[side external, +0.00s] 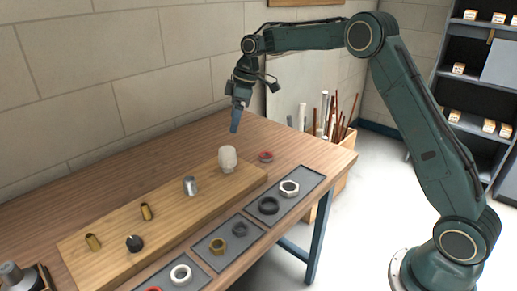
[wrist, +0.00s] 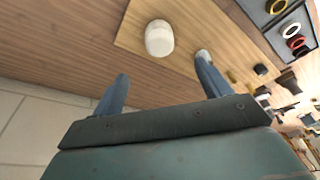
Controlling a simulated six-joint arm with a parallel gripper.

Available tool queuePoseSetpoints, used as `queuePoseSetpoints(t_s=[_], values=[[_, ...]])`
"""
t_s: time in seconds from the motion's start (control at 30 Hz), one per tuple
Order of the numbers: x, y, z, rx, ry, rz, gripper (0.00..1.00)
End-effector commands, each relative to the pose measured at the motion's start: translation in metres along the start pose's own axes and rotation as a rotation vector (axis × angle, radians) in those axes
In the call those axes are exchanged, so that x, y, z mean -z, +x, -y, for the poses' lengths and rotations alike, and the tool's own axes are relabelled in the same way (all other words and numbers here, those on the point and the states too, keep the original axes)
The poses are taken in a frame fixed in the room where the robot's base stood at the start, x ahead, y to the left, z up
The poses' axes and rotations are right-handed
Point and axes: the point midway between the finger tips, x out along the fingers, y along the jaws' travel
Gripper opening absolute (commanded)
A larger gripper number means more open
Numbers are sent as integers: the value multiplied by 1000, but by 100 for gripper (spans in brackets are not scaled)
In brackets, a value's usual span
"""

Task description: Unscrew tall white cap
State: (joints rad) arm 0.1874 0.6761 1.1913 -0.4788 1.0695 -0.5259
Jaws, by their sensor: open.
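The tall white cap (side external: 228,158) stands upright at the far right end of the wooden board (side external: 110,256). In the wrist view the white cap (wrist: 159,38) is beyond my fingertips, near the top middle. My gripper (side external: 236,122) hangs above the table, up and slightly right of the cap in the side view, apart from it. In the wrist view my gripper (wrist: 160,70) shows two blue fingers spread wide with nothing between them. What the cap is screwed onto is hidden beneath it.
A grey metal cap (side external: 190,186), brass fittings (side external: 146,212) and a black knob (side external: 134,243) stand on the board. Grey trays with rings (side external: 216,252) line the front edge. A red ring (side external: 265,156) lies right of the cap. The table's back left is clear.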

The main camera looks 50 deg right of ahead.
Motion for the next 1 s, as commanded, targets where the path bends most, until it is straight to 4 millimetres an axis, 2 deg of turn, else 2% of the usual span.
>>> queuePoseSetpoints(t_s=[0.27, 0.8, 1.0], values=[[0, 27, 1, 3, -2, 3, 77], [0, 102, 1, 2, -3, 2, 77], [0, 122, 0, 1, -2, 2, 77]])
